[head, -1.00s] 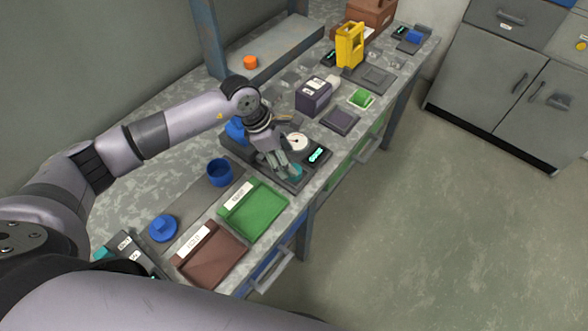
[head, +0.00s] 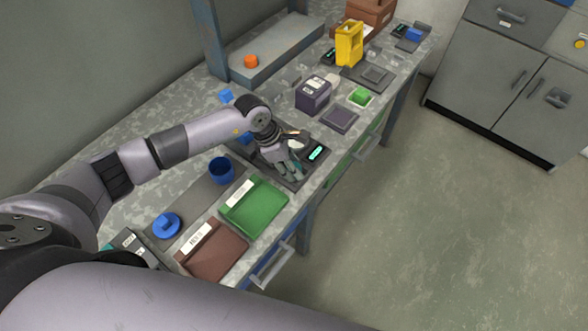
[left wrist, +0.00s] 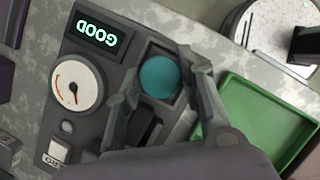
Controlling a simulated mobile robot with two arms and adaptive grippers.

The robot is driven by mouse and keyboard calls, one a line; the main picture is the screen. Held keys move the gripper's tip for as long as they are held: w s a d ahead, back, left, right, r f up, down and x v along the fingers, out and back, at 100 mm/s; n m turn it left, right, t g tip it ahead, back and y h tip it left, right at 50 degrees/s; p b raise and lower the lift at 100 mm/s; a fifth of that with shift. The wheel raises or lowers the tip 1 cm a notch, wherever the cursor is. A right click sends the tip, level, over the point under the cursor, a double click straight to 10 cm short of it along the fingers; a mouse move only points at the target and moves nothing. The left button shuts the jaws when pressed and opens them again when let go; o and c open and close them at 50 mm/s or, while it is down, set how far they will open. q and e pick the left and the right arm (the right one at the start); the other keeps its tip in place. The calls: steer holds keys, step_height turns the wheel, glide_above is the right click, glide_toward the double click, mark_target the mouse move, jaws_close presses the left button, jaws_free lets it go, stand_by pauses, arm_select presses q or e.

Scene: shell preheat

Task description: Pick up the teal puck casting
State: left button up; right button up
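The teal puck casting (left wrist: 160,77) shows in the left wrist view as a round teal disc on the dark gauge station (left wrist: 88,118). My left gripper (left wrist: 158,72) is open, one finger on each side of the puck. I cannot tell whether either finger touches it. In the head view my left gripper (head: 291,170) is low over the front of the station, and its fingers mostly hide the puck. The station's display (left wrist: 102,36) reads GOOD, and its white dial (left wrist: 77,85) is beside it. My right gripper is not in view.
A green tray (head: 262,212) and a brown tray (head: 222,258) lie left of the station. A blue cup (head: 221,171) and a blue flanged part (head: 166,225) stand behind them. A dark purple box (head: 313,95) stands farther along the bench. The floor at right is clear.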

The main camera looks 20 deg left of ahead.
arm_select(q)
steer(key=c, duration=0.6)
steer(key=shift+r, duration=0.1)
steer(key=shift+c, duration=0.2)
